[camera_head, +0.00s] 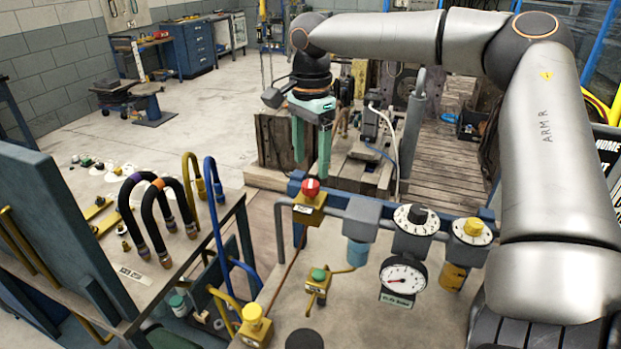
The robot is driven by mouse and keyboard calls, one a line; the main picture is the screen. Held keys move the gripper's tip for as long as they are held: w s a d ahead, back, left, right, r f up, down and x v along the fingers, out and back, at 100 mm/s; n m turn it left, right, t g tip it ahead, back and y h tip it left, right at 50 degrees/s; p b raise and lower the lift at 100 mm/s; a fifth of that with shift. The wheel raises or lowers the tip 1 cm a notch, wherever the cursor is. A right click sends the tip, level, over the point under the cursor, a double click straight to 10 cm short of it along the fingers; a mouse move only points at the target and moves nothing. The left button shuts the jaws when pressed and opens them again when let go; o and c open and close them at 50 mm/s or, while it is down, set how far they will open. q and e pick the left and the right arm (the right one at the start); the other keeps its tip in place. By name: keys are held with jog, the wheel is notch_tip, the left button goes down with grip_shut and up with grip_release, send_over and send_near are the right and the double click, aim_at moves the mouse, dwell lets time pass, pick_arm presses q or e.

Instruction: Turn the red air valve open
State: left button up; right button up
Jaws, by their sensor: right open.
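The red air valve (311,187) is a red knob on a yellow block, at the left end of the pipe assembly in the middle of the view. A small label shows on the block. My right gripper (311,164) reaches down from the upper right, with its two green fingers apart and nothing between them. The fingertips are just above and behind the red knob in the picture; whether they touch it I cannot tell. My left gripper is not in view.
Right of the valve stand a round gauge (404,279), a white dial (413,219) and a yellow knob (473,228). A green-knobbed valve (318,274) and a yellow valve (253,315) are lower. Black hoses (155,215) stand up from the bench at left.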

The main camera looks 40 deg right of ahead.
aim_at(311, 183)
notch_tip(311, 183, down, 5)
jog(key=shift+f, duration=0.15)
grip_shut()
dwell(0.7)
